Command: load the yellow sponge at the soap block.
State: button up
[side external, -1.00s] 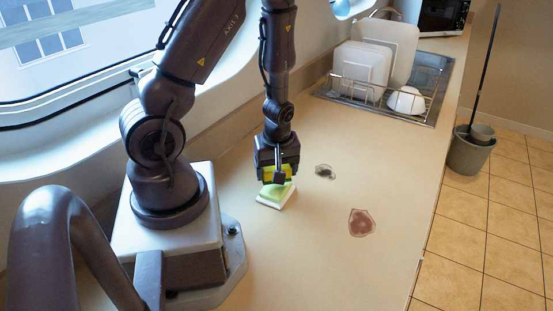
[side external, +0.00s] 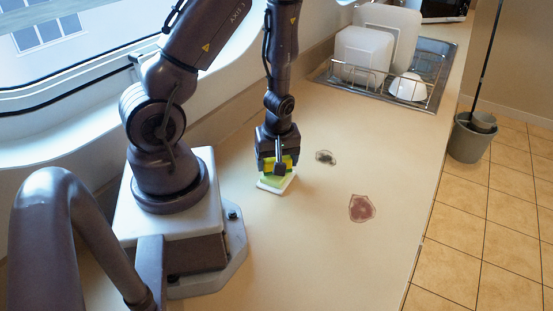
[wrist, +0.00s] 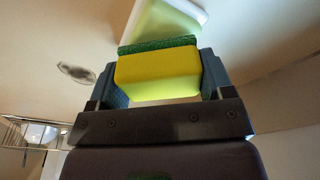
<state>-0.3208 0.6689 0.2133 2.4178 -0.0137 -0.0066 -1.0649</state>
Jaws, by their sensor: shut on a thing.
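My gripper (side external: 277,170) is shut on the yellow sponge (wrist: 158,75), one finger on each side of it. The sponge has a dark green scouring layer (wrist: 158,45) facing away from the wrist camera. The light green soap block (wrist: 165,22) sits on a white dish (wrist: 198,10) just beyond that layer. In the side view the sponge is right over the soap block (side external: 272,183), mostly hidden by the fingers. I cannot tell whether the sponge touches the soap.
A dark stain (side external: 326,157) and a reddish stain (side external: 361,208) lie on the counter (side external: 310,240) to the right. A dish rack (side external: 408,88) with white dishes stands at the back. A grey bucket (side external: 472,137) is on the tiled floor. The counter's front is clear.

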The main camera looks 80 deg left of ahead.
jog(key=shift+f, duration=0.6)
dwell(1.1)
jog(key=shift+r, duration=0.1)
jog(key=shift+r, duration=3.45)
